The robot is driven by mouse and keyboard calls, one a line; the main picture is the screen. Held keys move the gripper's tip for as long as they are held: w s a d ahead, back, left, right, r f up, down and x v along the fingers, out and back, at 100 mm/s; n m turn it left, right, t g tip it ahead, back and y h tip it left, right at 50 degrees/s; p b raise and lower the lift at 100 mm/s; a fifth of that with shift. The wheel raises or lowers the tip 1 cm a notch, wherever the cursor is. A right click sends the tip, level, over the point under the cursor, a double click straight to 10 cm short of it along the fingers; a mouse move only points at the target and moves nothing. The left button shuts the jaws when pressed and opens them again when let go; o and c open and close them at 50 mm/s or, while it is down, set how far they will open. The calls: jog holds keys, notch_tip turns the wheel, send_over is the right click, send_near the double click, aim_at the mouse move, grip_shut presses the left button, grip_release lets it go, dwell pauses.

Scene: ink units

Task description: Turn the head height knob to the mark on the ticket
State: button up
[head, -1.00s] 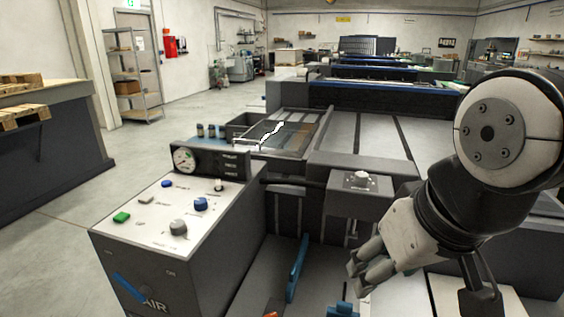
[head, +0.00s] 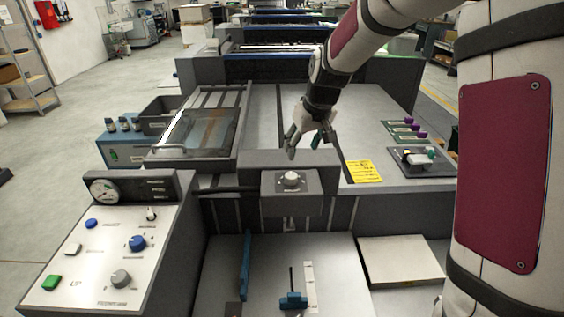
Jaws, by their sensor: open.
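A light round knob (head: 291,179) stands on a dark square plate on top of a grey block at the machine's front edge. I take it for the head height knob; its scale is too small to read. A yellow ticket (head: 363,171) lies on the machine's flat top to the right of the knob. Its writing is too small to read. My gripper (head: 305,150) is open and empty, fingers pointing down. In the picture it is just above and behind the knob, apart from it.
A control panel (head: 100,248) with a gauge (head: 103,190), a blue knob (head: 137,243) and a grey knob (head: 121,279) is at left. Purple-topped items (head: 415,134) and a dark plate with small parts (head: 424,160) sit at right. A clear-lidded tray (head: 200,130) lies behind.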

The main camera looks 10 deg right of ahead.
aim_at(291, 175)
jog(key=x, duration=1.5)
jog(key=shift+r+p, duration=0.1)
jog(key=shift+p, duration=0.2)
jog(key=c, duration=1.1)
